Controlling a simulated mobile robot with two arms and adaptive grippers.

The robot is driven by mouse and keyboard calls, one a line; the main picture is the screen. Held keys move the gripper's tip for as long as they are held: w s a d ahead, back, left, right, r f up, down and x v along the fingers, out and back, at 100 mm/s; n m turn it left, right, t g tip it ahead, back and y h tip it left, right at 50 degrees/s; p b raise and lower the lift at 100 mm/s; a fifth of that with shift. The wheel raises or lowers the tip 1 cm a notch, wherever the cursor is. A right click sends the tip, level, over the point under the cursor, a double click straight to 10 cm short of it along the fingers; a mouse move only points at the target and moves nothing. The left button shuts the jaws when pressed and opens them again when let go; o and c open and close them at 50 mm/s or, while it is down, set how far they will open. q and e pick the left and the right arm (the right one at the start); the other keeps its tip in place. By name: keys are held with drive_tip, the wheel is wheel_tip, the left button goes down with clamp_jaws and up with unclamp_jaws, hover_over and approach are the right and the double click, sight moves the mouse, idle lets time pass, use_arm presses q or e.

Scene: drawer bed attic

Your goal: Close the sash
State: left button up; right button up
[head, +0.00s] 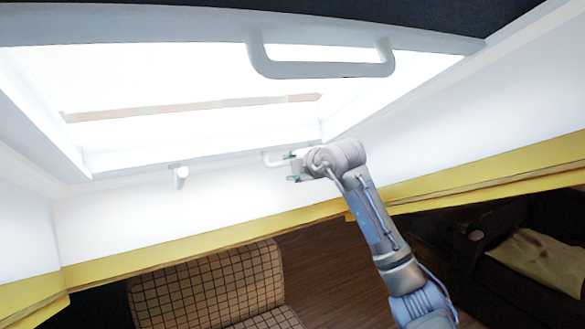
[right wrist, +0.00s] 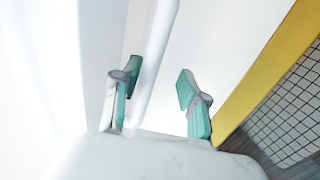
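The window sash (head: 420,42) is a pale frame across the top of the head view, with a long white bar handle (head: 320,70) on it. It stands away from the bright window opening. Two small white handles sit along the opening's lower edge, a left one (head: 180,177) and a right one (head: 270,157). My right gripper (head: 291,168) is at the right small handle. In the right wrist view its teal fingers (right wrist: 160,95) are apart, with a white rod (right wrist: 153,65) running between them, closer to the left finger. Contact is unclear. My left gripper is out of view.
White walls and a yellow ledge (head: 150,250) run below the window. A checked chair (head: 210,290) stands below at the left, and a dark sofa with a pale cushion (head: 535,262) at the right. Wooden floor (head: 320,265) shows between them.

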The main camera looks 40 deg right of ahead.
drive_tip(key=shift+d+r, duration=0.1)
drive_tip(key=v, duration=1.2)
idle(0.5)
